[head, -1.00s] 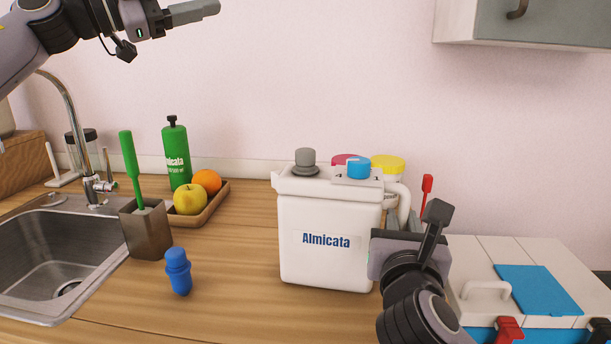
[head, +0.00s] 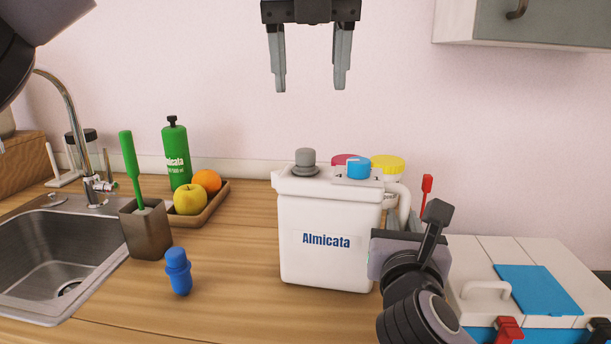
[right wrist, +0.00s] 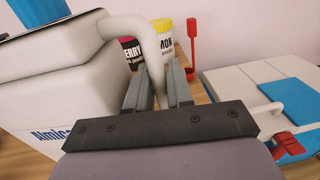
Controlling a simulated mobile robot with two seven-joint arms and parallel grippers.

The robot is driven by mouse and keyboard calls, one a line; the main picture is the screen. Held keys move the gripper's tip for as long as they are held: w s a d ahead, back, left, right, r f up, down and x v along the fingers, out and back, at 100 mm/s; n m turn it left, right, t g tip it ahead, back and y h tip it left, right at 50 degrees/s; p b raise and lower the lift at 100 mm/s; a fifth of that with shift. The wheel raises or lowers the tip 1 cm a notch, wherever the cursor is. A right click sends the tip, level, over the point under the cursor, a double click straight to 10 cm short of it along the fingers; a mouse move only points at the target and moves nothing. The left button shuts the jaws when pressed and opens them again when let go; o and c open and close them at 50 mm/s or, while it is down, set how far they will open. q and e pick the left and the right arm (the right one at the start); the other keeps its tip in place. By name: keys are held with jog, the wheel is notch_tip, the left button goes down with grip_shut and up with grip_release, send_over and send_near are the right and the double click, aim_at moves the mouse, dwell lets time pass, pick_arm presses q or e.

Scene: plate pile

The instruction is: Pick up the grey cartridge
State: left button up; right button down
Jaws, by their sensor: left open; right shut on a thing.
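The grey cartridge (head: 305,163) sits upright in the top left of the white Almicata machine (head: 300,265). My left gripper (head: 310,88) is open and empty, pointing down, high above the grey cartridge with a clear gap. My right gripper (head: 402,218) is at the right side of the machine, shut on its white handle; the head view partly hides its fingers. In the right wrist view the fingers (right wrist: 158,78) stand on both sides of the handle (right wrist: 145,45). The grey cartridge is not seen in the right wrist view.
A blue cartridge (head: 358,167) sits in the machine's top right. Another blue piece (head: 178,272) stands on the counter at left. Powder jars with yellow (head: 388,165) and dark pink lids are behind. A fruit tray (head: 222,190), brush holder (head: 146,235) and sink (head: 60,255) are left.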

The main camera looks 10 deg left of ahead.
pick_arm(q)
send_over(305, 150)
jog(key=s, duration=0.3)
jog(key=f, duration=0.5)
jog(key=shift+w+d+f, duration=0.1)
jog(key=shift+d+f, duration=0.15)
jog(key=shift+f, duration=0.15)
jog(key=shift+w+x, duration=0.2)
jog(key=shift+x, duration=2.6)
jog(key=shift+a+r, duration=0.1)
jog(key=shift+r, duration=0.05)
jog(key=shift+c, duration=0.3)
grip_shut()
